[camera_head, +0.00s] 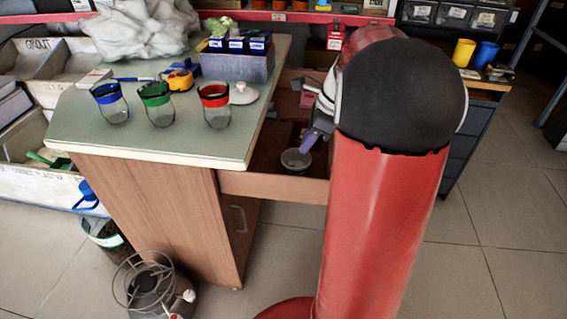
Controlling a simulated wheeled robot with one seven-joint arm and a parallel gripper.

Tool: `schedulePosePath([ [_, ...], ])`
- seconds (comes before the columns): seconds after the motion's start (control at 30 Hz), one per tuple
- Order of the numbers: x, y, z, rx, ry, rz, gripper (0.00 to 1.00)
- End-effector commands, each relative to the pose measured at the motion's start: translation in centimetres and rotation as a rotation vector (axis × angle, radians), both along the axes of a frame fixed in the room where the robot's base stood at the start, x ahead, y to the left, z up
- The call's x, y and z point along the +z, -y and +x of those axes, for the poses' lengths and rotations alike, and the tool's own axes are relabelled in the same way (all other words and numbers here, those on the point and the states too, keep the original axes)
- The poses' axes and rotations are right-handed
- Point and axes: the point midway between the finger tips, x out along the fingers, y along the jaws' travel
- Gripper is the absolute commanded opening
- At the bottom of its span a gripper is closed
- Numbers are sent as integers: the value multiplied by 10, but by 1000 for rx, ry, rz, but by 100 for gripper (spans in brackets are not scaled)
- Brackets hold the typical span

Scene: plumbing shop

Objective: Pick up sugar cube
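I cannot make out a sugar cube in this view. An open drawer (273,187) juts from the counter and holds a small glass bowl (295,160); what the bowl holds is too small to tell. My gripper (312,138) reaches down over the drawer, just above and right of the bowl. It is mostly hidden behind my large red and black arm links, so I cannot see whether its fingers are open or shut or hold anything.
The counter (190,145) carries three glass jars with blue (109,104), green (156,104) and red (215,105) rims, a white lid (243,94) and a grey box (237,66). Yellow (463,53) and blue (485,55) cups stand at the back right. Open floor lies right.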

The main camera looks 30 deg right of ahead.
Motion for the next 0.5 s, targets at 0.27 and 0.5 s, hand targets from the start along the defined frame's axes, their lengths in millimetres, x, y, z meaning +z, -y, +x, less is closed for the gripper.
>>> schedulePosePath([
  [0.27, -33, -14, 6, 6, -2, 0, 20],
  [0.5, -61, -25, 13, 7, 0, -2, 20],
])
